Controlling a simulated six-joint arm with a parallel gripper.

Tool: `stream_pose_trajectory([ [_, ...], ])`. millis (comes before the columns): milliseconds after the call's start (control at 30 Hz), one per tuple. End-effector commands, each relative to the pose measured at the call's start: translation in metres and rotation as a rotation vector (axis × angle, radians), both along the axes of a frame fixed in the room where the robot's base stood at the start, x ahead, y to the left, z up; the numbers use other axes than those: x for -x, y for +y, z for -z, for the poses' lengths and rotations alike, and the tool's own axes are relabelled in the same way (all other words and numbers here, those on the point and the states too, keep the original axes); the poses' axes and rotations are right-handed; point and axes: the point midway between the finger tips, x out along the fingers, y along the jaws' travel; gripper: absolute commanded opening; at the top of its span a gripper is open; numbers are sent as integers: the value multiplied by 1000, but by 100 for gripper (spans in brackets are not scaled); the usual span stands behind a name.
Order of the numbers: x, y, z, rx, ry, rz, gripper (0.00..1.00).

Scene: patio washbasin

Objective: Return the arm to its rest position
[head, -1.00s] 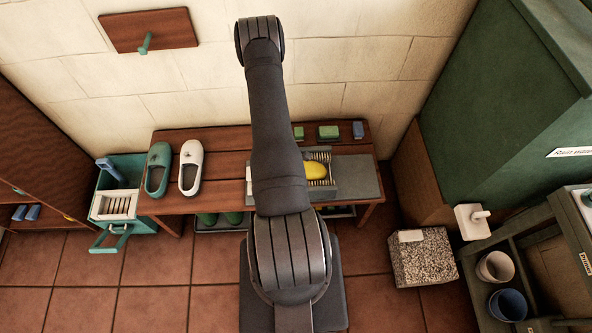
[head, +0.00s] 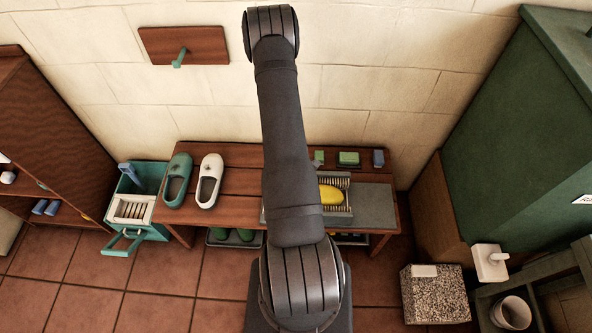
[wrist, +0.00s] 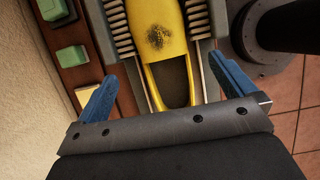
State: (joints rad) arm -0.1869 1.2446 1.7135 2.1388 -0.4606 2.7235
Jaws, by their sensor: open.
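A yellow shoe (wrist: 158,30) with a dark speckled patch lies beyond the fingers, between two rows of bristles (wrist: 198,20). I cannot tell the height of the fingers above it. In the head view, my arm stands upright in the middle and hides the gripper. The yellow shoe (head: 330,194) shows just right of the arm in the brush tray (head: 348,210) on the wooden bench (head: 238,156).
A green clog (head: 177,180) and a white clog (head: 209,181) stand on the bench's left. Green blocks (head: 348,158) and a blue block (head: 378,158) line its back edge. A teal caddy (head: 152,232) stands left, a speckled block (head: 434,294) right. The wall is close behind.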

Motion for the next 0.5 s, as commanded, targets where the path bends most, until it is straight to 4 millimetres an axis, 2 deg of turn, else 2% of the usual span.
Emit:
stream_pose_trajectory([
  [33,0,5,-10,-1,-3,-1,100],
  [200,0,16,-37,-1,-2,-1,100],
  [333,0,22,-53,0,-2,-1,100],
  [500,0,26,-62,0,1,0,100],
])
